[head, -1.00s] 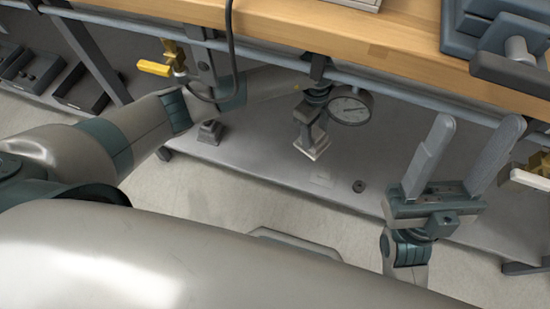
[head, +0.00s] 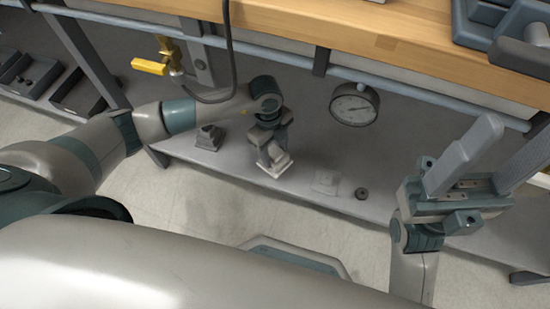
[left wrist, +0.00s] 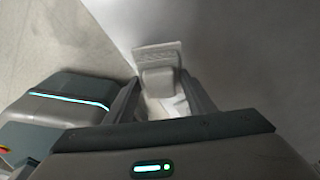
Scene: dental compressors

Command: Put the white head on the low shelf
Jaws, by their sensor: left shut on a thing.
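The white head (head: 279,165) is in my left gripper (head: 272,148), over the front part of the low grey shelf (head: 310,150) under the bench. In the left wrist view the head (left wrist: 158,75) shows as a pale block with a flat plate, between the two fingers of my left gripper (left wrist: 165,100). The gripper is shut on it and partly hides it. I cannot tell whether the head touches the shelf. My right gripper (head: 485,165) is at the right, with its fingers apart and nothing between them.
On the shelf are a dark grey head (head: 208,138), a pale low piece (head: 326,183) and a small dark ring (head: 361,193). A pressure gauge (head: 354,104) hangs under the wooden bench top (head: 300,22). A yellow-handled valve (head: 150,66) and a hose are at the left.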

